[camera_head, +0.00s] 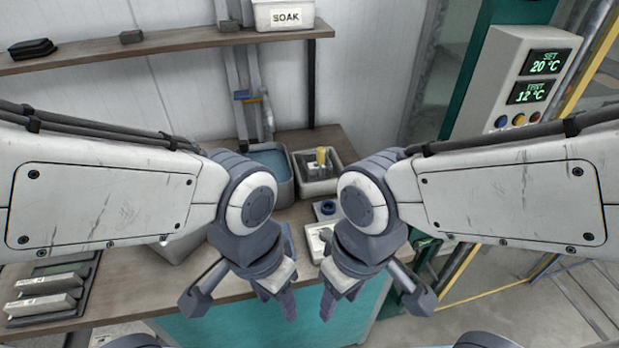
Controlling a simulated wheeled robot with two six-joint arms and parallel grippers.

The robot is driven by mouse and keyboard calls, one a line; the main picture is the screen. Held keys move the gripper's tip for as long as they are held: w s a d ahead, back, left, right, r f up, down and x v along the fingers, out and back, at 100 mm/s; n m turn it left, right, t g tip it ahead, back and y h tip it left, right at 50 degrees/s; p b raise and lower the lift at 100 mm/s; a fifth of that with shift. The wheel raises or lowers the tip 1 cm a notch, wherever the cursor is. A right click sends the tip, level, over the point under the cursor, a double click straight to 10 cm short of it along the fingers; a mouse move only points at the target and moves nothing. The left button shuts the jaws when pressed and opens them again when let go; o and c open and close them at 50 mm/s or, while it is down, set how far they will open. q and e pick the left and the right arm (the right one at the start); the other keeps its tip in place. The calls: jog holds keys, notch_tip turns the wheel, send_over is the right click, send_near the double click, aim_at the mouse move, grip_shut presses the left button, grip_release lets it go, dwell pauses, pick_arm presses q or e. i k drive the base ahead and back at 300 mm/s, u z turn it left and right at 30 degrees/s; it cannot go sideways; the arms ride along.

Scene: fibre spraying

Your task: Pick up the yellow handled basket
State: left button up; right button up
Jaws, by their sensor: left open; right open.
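A small yellow handle (321,156) stands up inside a grey square tub (318,188) at the back of the workbench, between my two arms. The basket body below the handle is small and hard to make out in the tub. My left gripper (278,304) points down, open and empty, over the front of the bench. My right gripper (338,300) is close beside it on the right, also pointing down, open and empty. Both are nearer to me than the tub and apart from the handle.
A larger basin of bluish liquid (272,163) stands left of the tub. A white box marked SOAK (284,15) sits on the upper shelf (180,44). A grey control box (522,80) with readouts is at right. Trays with pale blocks (48,284) lie at left.

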aim_at(322, 156)
jog(key=u, duration=0.5)
jog(key=k, duration=1.2)
jog(key=z, duration=0.05)
jog(key=i, duration=0.4)
jog(key=z, duration=0.7)
jog(key=i, duration=0.65)
jog(key=u, duration=0.45)
jog(key=i, duration=0.75)
jog(key=u, duration=0.7)
